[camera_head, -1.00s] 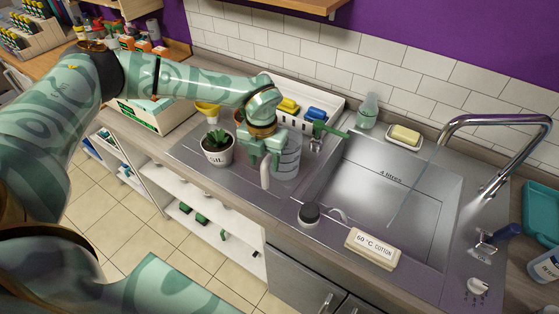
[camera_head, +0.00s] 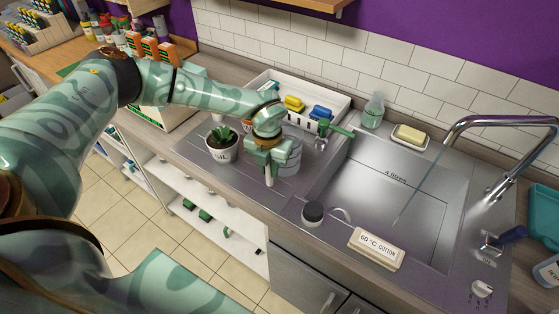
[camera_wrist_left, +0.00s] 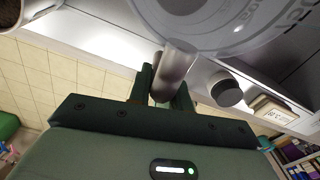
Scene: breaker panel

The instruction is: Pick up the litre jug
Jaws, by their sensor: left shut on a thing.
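The litre jug (camera_head: 291,158) is a clear, upright jug with measuring marks, standing on the steel drainer left of the sink. My left gripper (camera_head: 268,167) is at the jug's near side, shut on its pale handle. In the left wrist view, the handle (camera_wrist_left: 176,68) lies between the two dark fingers of the left gripper (camera_wrist_left: 164,88), and the jug's round base (camera_wrist_left: 215,22) fills the top. The gripper and wrist hide part of the jug in the head view. My right gripper is not in view.
A potted succulent (camera_head: 222,144) stands close left of the jug. Behind is a white tray (camera_head: 337,106) with yellow and blue items. The sink (camera_head: 385,190) is to the right, with a dark round-topped object (camera_head: 313,212) and a labelled block (camera_head: 376,247) on its front edge.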

